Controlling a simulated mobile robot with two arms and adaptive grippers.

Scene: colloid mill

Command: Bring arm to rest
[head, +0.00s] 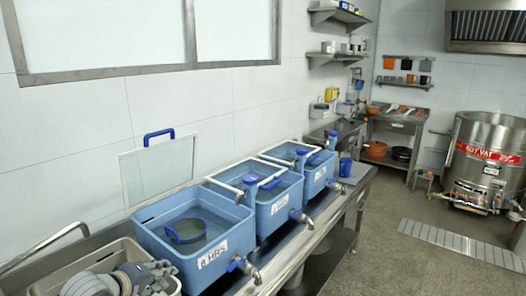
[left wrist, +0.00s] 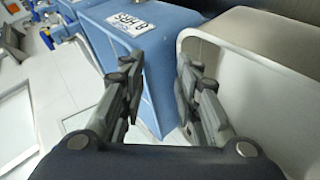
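My left gripper (head: 163,275) is at the lower left of the head view, over a grey-beige bin (head: 120,255) beside the nearest blue tub. In the left wrist view its two dark fingers (left wrist: 160,95) stand apart with nothing between them. The nearest blue tub (left wrist: 150,75) and the pale bin (left wrist: 255,60) lie beyond the fingers. My right gripper is in neither view.
Three labelled blue tubs (head: 205,262) with taps stand in a row on a steel counter (head: 290,262). A clear lid (head: 158,170) with a blue handle leans on the wall. A steel vat (head: 482,165) stands far right. The floor (head: 400,270) is mostly clear.

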